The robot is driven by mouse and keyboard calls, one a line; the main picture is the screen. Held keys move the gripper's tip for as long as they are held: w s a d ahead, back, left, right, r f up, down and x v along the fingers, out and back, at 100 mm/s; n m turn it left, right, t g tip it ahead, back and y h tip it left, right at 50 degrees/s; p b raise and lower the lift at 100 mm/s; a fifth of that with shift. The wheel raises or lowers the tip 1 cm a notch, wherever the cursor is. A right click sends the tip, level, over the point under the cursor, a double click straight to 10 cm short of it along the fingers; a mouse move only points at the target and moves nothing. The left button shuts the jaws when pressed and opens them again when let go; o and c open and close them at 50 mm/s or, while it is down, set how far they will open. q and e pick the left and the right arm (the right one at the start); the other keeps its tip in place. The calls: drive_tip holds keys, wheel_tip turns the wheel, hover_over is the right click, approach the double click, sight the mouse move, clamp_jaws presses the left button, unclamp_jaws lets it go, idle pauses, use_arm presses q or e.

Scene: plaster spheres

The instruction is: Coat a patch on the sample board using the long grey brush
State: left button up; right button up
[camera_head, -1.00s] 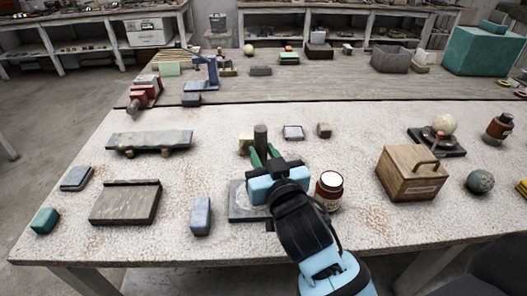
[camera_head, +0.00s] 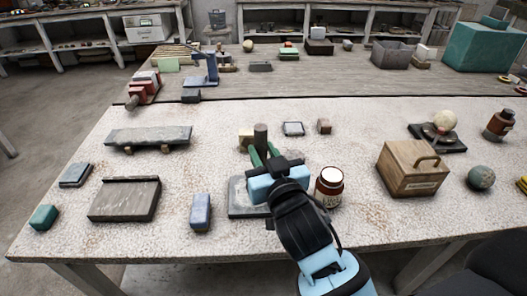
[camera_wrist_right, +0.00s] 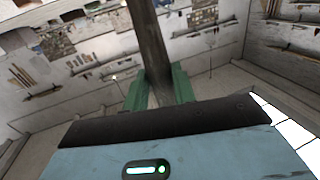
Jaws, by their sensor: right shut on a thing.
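My right gripper (camera_head: 264,152) is over the middle front of the pale table, its green fingers shut on a dark upright handle (camera_head: 261,134). In the right wrist view this handle, seemingly the long grey brush (camera_wrist_right: 151,42), rises as a long grey-brown bar between the fingers (camera_wrist_right: 160,88). Its lower end is hidden by the gripper. A flat grey board (camera_head: 238,207) lies partly hidden below the gripper. Another grey-brown board (camera_head: 125,200) with a raised back strip lies to the left. I cannot tell which is the sample board. My left gripper is not in view.
A jar with a white top (camera_head: 329,187) stands close right of my gripper, and a wooden box (camera_head: 411,171) farther right. A blue block (camera_head: 201,211) is at left front. A slab on feet (camera_head: 148,136) stands back left. Bare table lies between the blue block and left board.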

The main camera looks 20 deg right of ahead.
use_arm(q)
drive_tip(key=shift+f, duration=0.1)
use_arm(e)
drive_tip(key=shift+f, duration=0.2)
drive_tip(key=shift+s, duration=0.1)
drive_tip(key=shift+s+a+r, duration=0.15)
drive_tip(key=shift+s, duration=0.3)
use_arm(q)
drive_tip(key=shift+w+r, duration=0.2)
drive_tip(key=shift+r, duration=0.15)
use_arm(e)
drive_tip(key=shift+s+a+p, duration=0.2)
drive_tip(key=shift+s+p, duration=0.15)
drive_tip(key=shift+s, duration=0.25)
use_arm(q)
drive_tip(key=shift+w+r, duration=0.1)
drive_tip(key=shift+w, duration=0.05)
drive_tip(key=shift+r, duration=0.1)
use_arm(e)
drive_tip(key=shift+w+d, duration=0.1)
drive_tip(key=shift+w, duration=0.1)
